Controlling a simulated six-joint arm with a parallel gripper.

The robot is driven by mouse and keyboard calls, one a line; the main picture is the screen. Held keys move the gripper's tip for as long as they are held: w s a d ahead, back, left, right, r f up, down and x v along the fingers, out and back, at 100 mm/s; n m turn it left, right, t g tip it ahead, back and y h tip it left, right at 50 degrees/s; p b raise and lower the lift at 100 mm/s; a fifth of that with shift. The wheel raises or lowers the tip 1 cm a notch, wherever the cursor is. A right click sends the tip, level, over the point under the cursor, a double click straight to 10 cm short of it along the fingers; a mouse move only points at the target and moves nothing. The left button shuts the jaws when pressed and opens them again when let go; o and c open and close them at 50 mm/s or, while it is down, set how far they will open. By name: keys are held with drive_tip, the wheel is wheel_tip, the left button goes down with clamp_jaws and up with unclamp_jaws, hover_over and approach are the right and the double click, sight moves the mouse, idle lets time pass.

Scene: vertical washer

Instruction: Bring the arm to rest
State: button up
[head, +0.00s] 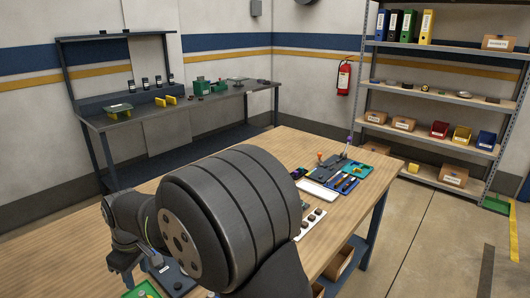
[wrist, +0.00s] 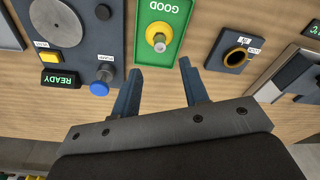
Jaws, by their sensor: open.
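In the wrist view my gripper (wrist: 160,68) is open, its two blue-grey fingers apart with bare wood seen between them. Just beyond the fingertips is a green plate marked GOOD (wrist: 172,12). A yellow ring-shaped part (wrist: 158,35) with a pale end sits on it; I cannot tell how they are joined. In the head view my own large dark arm link fills the middle and hides much of the table. A corner of a green plate (head: 141,290) shows at the bottom edge.
In the wrist view a dark panel with a blue knob (wrist: 99,88) and READY sign (wrist: 60,79) lies left; a block with an orange-rimmed hole (wrist: 235,55) lies right. The wooden table (head: 300,150) also carries trays and tools (head: 340,175). Shelves (head: 440,95) stand beyond.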

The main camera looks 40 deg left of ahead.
sight(141, 292)
drive_tip(key=f, duration=0.5)
drive_tip(key=a+f, duration=0.1)
drive_tip(key=f, duration=0.2)
drive_tip(key=shift+s+f, duration=0.2)
drive_tip(key=shift+f, duration=0.1)
drive_tip(key=shift+a+r, duration=0.1)
drive_tip(key=shift+r, duration=1.55)
